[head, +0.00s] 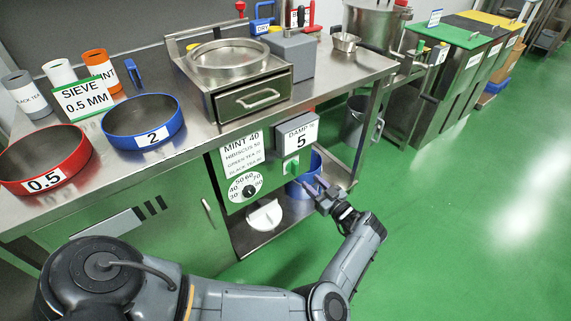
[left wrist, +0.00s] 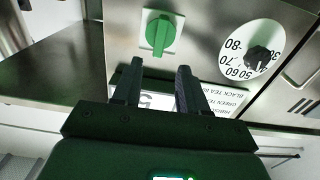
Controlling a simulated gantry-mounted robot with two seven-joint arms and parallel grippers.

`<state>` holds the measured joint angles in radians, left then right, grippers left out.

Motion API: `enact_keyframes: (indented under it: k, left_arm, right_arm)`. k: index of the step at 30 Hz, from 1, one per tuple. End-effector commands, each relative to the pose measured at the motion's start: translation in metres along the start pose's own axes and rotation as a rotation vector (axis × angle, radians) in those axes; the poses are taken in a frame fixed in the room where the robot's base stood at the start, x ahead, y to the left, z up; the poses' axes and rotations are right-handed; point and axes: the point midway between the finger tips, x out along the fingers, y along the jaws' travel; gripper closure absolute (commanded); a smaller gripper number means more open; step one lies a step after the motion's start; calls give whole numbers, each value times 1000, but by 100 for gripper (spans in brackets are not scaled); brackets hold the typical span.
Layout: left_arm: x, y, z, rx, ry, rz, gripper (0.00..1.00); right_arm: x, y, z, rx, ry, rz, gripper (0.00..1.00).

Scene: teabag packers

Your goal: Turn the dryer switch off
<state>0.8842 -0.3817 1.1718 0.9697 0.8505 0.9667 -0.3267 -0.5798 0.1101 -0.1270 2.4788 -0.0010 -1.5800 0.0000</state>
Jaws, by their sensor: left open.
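The dryer switch is a green rotary knob (head: 291,167) on a pale plate, on the bench front panel below the "DAMP % 5" display (head: 298,138). In the left wrist view the green knob (left wrist: 159,33) shows just beyond the fingertips, roughly in line with the gap between them. My left gripper (head: 322,190) is open and empty, in front of and slightly right of the knob in the head view. It also shows in the left wrist view (left wrist: 157,75), with its two dark fingers apart. I see no contact with the knob. My right gripper is not in view.
A numbered black dial (head: 249,190) sits left of the knob, under a "MINT 40" label (head: 242,154). A blue bucket (head: 303,187) stands on the shelf below. The steel bench (head: 190,150) carries sieves and a drawer unit (head: 250,98). Green floor is clear to the right.

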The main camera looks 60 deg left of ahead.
Motion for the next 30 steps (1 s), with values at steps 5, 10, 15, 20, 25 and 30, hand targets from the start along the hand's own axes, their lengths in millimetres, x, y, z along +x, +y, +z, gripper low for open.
enact_keyframes:
  k: [5,10,15,20,25,30]
  left_arm:
    - [-3,3,2,13,4,-5,57]
    - [20,2,2,12,6,-6,57]
    - [50,2,2,12,7,-6,57]
    - [73,2,1,11,7,-6,57]
    - [89,2,1,11,6,-4,57]
    - [97,2,0,12,5,-4,57]
  right_arm:
    - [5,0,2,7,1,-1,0]
    - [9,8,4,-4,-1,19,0]
    - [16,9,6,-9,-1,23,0]
    - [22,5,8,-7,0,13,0]
    - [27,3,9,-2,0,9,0]
    - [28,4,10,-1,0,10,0]
